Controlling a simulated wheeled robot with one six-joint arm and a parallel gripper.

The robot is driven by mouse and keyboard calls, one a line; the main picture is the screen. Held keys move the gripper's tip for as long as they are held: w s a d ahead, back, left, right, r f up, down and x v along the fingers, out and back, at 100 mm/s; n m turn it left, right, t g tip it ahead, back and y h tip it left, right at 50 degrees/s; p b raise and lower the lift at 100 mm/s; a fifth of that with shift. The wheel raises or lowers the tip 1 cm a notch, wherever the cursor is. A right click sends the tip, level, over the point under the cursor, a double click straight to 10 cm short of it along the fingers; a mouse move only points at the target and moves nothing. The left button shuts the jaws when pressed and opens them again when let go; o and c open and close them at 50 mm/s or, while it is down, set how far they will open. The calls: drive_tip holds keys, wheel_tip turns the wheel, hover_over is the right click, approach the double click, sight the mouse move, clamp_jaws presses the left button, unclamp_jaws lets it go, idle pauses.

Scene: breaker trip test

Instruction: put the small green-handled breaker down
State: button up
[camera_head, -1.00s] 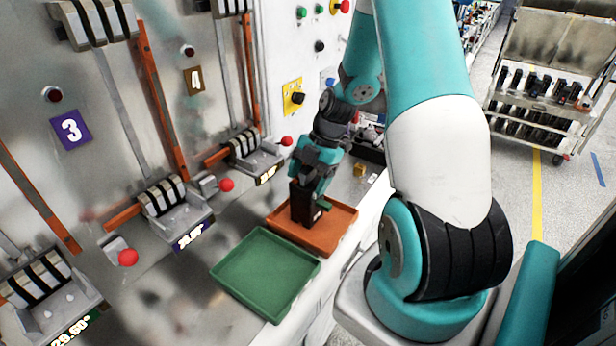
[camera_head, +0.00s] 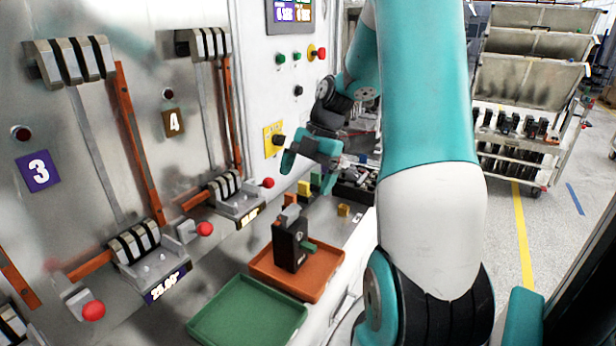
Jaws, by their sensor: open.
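The small black breaker (camera_head: 289,246) stands upright in the orange tray (camera_head: 327,280). Its green handle (camera_head: 308,246) sticks out to the right, and a grey piece shows on its top. My gripper (camera_head: 308,172) is open, apart from the breaker, above and behind it in the picture. Nothing is seen held between its fingers. The breaker's underside and the tray floor beneath it are hidden.
A green tray (camera_head: 248,318), empty, lies in front of the orange one. Test stations with red knobs (camera_head: 204,229) line the panel at left. A dark rack of parts (camera_head: 354,188) and small yellow block (camera_head: 343,210) lie behind. A cart (camera_head: 520,130) stands right.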

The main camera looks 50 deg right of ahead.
drive_tip(key=s+a+r+m+g, duration=0.1)
drive_tip(key=a+r+m, duration=0.2)
drive_tip(key=a, duration=0.7)
drive_tip(key=a+r+m, duration=0.2)
drive_tip(key=a+r, duration=0.1)
drive_tip(key=a, duration=0.8)
drive_tip(key=s+a+m, duration=0.7)
drive_tip(key=s+a, duration=0.6)
wheel_tip(320, 180, down, 3)
drive_tip(key=b, duration=0.3)
